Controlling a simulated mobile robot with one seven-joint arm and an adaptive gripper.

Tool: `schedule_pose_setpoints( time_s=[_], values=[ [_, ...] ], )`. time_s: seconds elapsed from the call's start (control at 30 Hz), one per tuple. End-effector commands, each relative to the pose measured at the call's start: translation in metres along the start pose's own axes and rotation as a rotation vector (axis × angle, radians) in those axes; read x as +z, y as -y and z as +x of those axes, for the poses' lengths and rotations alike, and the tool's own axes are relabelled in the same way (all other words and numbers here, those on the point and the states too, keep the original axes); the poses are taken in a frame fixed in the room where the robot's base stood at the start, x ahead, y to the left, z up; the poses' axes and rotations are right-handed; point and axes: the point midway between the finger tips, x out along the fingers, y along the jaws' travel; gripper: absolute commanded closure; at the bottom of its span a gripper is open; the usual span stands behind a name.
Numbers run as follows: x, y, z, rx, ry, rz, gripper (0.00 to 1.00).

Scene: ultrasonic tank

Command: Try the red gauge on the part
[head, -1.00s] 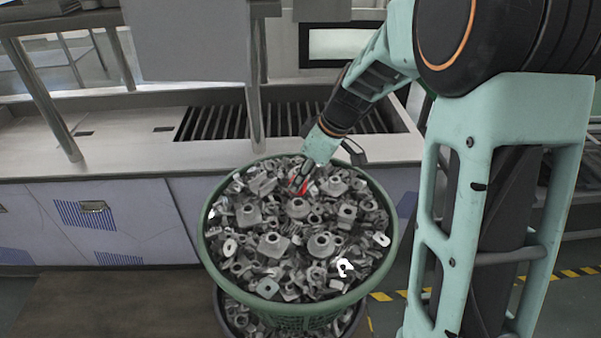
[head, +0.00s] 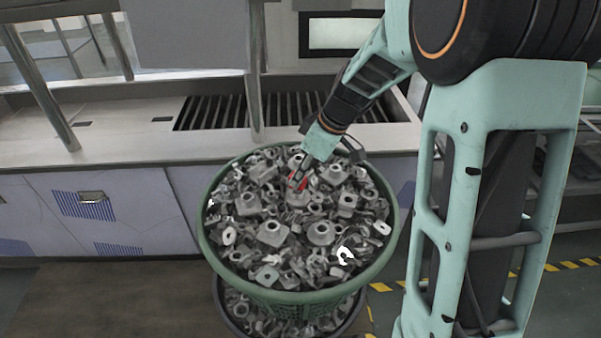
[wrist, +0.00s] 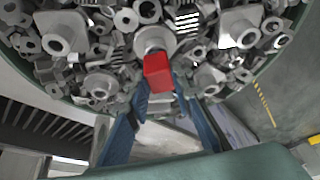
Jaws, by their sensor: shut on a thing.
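The red gauge (wrist: 157,74) is a small red block between my gripper's fingertips in the wrist view. In the head view, the red gauge (head: 301,181) shows as a small red piece at the tip of my gripper (head: 299,174). My gripper (wrist: 158,100) is shut on it. The gauge's far end is at the round boss of a grey metal part (wrist: 155,40). I cannot tell whether it touches the boss or has entered its hole. The part lies among many similar grey castings, and the fingers partly hide it in the head view.
The green basket (head: 205,245), full of loose grey castings, stands on a darker container (head: 233,317). Behind it is a steel counter (head: 100,150) with a slatted recess (head: 230,112). Yellow-black floor tape (head: 385,287) runs at the right.

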Motion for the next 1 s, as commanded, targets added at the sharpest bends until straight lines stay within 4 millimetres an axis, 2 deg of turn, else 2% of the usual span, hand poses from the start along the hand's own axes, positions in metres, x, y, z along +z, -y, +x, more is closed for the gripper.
schedule_pose_setpoints(
  time_s=[1.0],
  values=[
    [0.005, 0.0, 0.013, 0.001, 0.0, 0.0, 1.0]
  ],
)
